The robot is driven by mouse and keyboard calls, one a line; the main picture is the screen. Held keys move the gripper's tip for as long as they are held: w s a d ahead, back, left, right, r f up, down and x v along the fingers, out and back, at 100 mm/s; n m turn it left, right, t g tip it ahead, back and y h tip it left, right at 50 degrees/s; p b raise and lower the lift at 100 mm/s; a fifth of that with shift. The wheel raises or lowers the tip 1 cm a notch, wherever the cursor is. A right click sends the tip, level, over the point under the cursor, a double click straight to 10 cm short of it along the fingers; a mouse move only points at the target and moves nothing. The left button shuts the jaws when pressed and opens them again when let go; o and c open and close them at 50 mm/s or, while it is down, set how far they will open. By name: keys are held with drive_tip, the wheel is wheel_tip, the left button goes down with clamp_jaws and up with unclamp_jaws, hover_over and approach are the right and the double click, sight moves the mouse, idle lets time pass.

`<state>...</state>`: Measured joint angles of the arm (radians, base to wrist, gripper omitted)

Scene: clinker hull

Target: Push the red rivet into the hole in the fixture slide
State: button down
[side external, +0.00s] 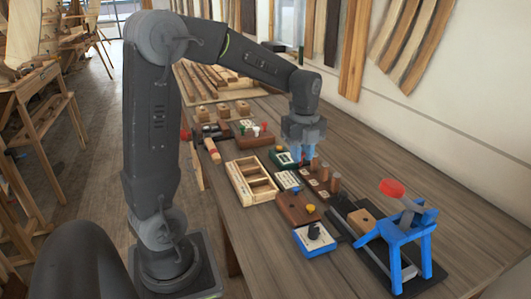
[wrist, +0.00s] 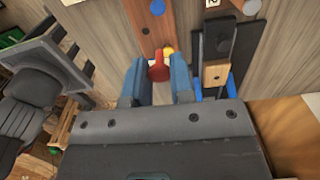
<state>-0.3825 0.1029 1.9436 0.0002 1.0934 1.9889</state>
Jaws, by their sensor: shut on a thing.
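My gripper (wrist: 159,82) has its two blue fingers on either side of the red rivet (wrist: 159,68) and is shut on it. In the side view my gripper (side external: 302,153) is above the far part of the bench's row of small items, with only a little red showing by the fingers. The fixture slide carries a wooden block (side external: 361,221) on a dark rail beside the blue press. In the wrist view the wooden block (wrist: 215,74) lies right of the fingers, apart from the rivet. A small dark spot shows on its top; I cannot tell its depth.
The blue press (side external: 392,240) with its red-ended lever (side external: 391,187) stands at the near right. A brown block with a yellow knob (side external: 310,208), a blue-edged box with a black knob (side external: 314,238) and a wooden divided tray (side external: 250,181) lie nearby. The bench is clear at far right.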

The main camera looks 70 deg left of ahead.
drive_tip(key=w+d+f+m, duration=0.1)
drive_tip(key=w+d+m, duration=0.1)
drive_tip(key=w+d, duration=0.45)
drive_tip(key=w+d+f+m, duration=0.1)
drive_tip(key=w+d, duration=0.2)
drive_tip(key=d, duration=0.7)
drive_tip(key=shift+w+a+f, duration=0.1)
drive_tip(key=shift+a+f, duration=0.05)
drive_tip(key=shift+f, duration=1.15)
drive_tip(key=shift+w+a+f, duration=0.1)
drive_tip(key=shift+f, duration=1.15)
drive_tip(key=shift+f, duration=1.2)
drive_tip(key=c, duration=0.9)
unclamp_jaws()
wheel_tip(320, 180, up, 8)
